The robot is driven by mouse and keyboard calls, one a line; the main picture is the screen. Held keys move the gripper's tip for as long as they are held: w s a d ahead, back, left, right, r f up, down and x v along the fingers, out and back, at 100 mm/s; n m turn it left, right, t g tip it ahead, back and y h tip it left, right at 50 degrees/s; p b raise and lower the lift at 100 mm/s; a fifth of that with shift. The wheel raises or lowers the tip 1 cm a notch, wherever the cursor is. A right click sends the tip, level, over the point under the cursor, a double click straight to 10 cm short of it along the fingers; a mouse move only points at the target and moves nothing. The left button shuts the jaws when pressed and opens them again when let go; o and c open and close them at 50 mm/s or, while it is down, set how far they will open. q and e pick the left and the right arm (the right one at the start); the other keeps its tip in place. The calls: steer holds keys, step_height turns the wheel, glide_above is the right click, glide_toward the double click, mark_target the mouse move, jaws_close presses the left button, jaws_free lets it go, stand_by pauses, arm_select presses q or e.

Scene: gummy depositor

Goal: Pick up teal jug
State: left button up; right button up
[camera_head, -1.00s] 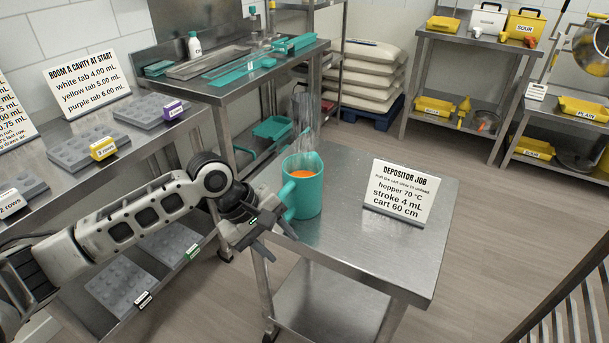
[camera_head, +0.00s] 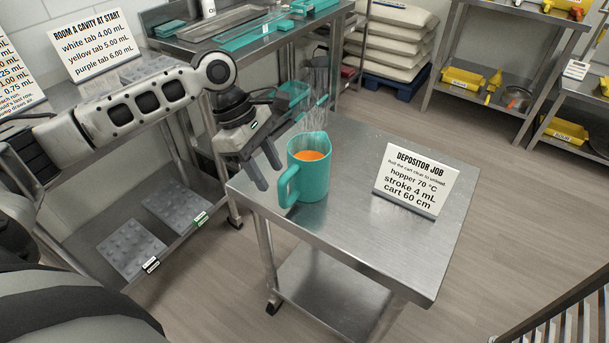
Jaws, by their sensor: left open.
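The teal jug (camera_head: 316,180) stands upright near the left edge of the steel cart (camera_head: 350,235). Orange contents show at its mouth and steam rises above it. Its handle points left and toward the front. My left gripper (camera_head: 271,172) is open and empty, just left of the jug, above the cart's left edge and near the handle. Its fingers point down and toward the front. I cannot tell whether a finger touches the jug. My right gripper is not in view.
A "Depositor job" sign (camera_head: 415,180) stands on the cart right of the jug. A steel bench (camera_head: 180,148) with molds on its lower shelf is at left. A bench with teal tools (camera_head: 262,33) is behind. The cart's front top is bare.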

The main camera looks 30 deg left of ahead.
mark_target(281, 192)
arm_select(q)
steer(key=shift+x, duration=3.3)
jaws_close()
steer(key=shift+w+r, duration=0.1)
